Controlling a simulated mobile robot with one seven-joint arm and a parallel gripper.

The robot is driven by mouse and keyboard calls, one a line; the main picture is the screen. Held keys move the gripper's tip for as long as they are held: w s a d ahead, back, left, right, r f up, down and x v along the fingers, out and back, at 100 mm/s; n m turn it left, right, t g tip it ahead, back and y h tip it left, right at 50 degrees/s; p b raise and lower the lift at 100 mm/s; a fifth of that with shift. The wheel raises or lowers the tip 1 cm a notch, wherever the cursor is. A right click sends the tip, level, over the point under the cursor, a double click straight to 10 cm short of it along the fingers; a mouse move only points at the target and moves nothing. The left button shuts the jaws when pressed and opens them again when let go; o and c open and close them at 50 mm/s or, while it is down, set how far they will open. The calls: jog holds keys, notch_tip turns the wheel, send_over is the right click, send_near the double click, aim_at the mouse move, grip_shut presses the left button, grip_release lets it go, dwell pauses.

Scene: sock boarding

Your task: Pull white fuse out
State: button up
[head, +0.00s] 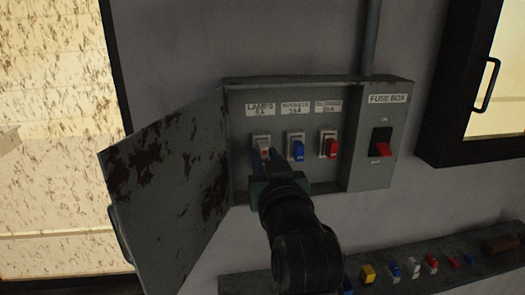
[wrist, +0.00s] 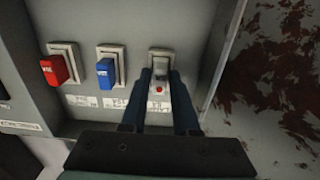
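The white fuse (wrist: 161,70) sits in its socket under the "LAMPS" label; it also shows at the left of the row in the head view (head: 262,141). My gripper (wrist: 160,78) reaches into the box with its two dark blue fingers on either side of this fuse. Narrow gaps show between the fingers and the fuse, so it looks open around it. In the head view my gripper (head: 265,152) partly covers the lower part of the socket, where a small red spot shows.
A blue fuse (head: 298,150) and a red fuse (head: 331,147) sit to the right in the fuse box (head: 290,83). A red switch (head: 381,146) is on its right side. The rusty door (head: 165,190) stands open at left. A shelf (head: 235,284) below holds several loose fuses.

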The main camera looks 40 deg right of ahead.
aim_at(265, 157)
grip_shut()
jog(key=shift+s+a, duration=0.1)
jog(key=shift+s, duration=0.05)
jog(key=shift+v, duration=2.05)
